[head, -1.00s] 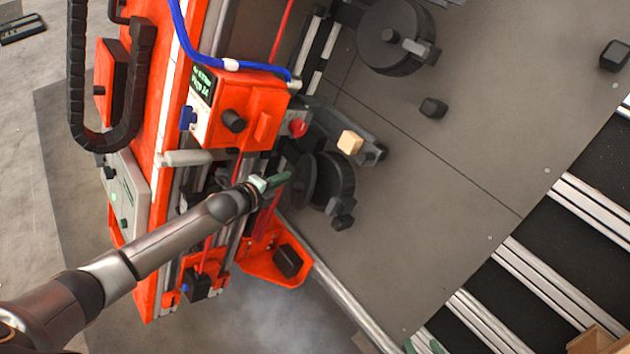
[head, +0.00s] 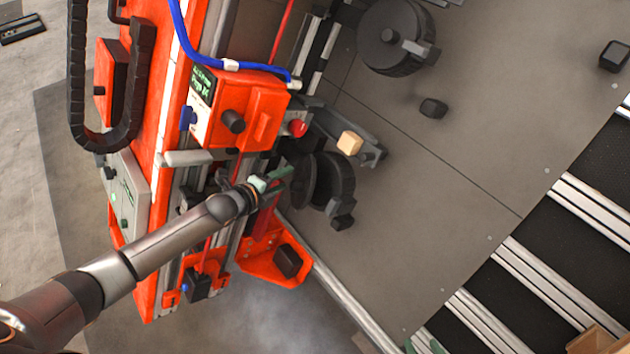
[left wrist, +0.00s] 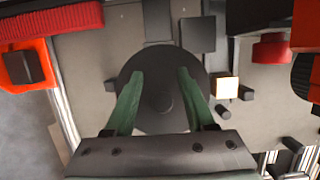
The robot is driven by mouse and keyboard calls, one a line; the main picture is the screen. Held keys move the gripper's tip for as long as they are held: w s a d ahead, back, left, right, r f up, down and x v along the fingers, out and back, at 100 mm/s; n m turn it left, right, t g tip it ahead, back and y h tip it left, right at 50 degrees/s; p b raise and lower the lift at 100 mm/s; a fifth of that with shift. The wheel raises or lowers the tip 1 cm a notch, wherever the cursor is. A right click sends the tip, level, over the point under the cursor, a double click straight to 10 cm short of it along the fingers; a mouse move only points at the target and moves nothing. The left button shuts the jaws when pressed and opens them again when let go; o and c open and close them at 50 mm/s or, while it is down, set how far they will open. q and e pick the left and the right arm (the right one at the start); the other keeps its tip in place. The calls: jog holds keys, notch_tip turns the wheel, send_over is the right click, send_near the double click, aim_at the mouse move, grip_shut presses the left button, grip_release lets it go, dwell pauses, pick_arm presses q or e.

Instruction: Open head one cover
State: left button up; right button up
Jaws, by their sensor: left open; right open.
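A dark round cover (head: 303,181) stands at the side of a black drum-shaped head (head: 338,183) beside the orange machine. In the left wrist view the dark disc (left wrist: 160,88) fills the middle, behind the fingers. My left gripper (head: 274,180) is open, close to the disc's near side. Its two green fingers (left wrist: 159,105) spread in front of the disc with nothing visible between them; I cannot tell whether they touch it. Green fingertips of my right gripper (head: 426,344) show at the bottom edge of the head view, apart from the head.
An orange box (head: 258,108) with a black knob and a red button (head: 298,128) sits just above my left gripper. A tan block (head: 349,142) is close by. An orange bracket (head: 265,263) lies below. A second black drum (head: 382,45) is further back. The grey plate (head: 440,190) is mostly clear.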

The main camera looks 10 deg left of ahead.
pick_arm(q)
jog(key=s+a+r+p, duration=0.4)
jog(key=s+a, duration=0.1)
jog(key=s, duration=0.2)
jog(key=shift+a+r+p, duration=0.2)
jog(key=shift+r+p, duration=0.1)
jog(key=shift+r, duration=0.05)
dwell(0.4)
jog(key=s+d+r, duration=0.2)
jog(key=s+d, duration=0.1)
jog(key=s, duration=0.5)
jog(key=shift+s+d+r, duration=0.15)
jog(key=shift+d, duration=0.15)
dwell(0.6)
